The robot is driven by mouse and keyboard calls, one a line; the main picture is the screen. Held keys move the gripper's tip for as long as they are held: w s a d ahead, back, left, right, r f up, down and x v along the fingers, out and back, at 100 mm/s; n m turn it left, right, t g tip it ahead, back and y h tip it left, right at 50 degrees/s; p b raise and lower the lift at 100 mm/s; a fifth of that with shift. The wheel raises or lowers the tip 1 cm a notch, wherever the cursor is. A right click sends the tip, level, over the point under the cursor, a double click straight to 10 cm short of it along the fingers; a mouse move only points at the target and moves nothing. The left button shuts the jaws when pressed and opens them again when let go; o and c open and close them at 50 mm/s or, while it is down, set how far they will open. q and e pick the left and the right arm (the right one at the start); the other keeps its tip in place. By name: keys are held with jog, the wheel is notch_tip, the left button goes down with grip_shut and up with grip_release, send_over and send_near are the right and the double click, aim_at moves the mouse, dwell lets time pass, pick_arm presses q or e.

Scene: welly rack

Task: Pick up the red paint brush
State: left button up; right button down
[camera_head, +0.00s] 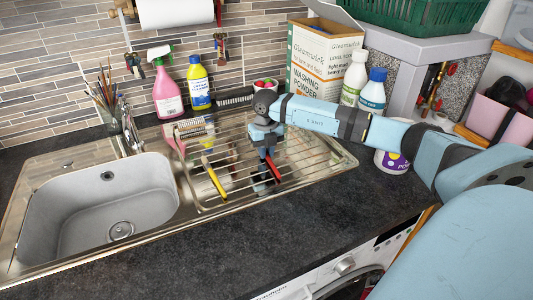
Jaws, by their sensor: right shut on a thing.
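The red paint brush (273,170) is at the ribbed drainer of the steel sink, with its red handle showing just below my right gripper (266,153). My right gripper points down from the arm that comes in from the right, and it is shut on the red paint brush. The gripper hides part of the brush. I cannot tell whether the brush still touches the drainer (308,160). My left gripper is not in view.
A yellow-handled brush (214,180) lies on the drainer to the left. The sink bowl (100,205) is empty. Behind stand a pink spray bottle (167,92), a yellow bottle (198,85) and a washing powder box (318,60). The front worktop (240,245) is clear.

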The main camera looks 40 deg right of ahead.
notch_tip(320, 180, up, 20)
dwell(0.5)
jog(key=shift+f, duration=0.1)
dwell(1.2)
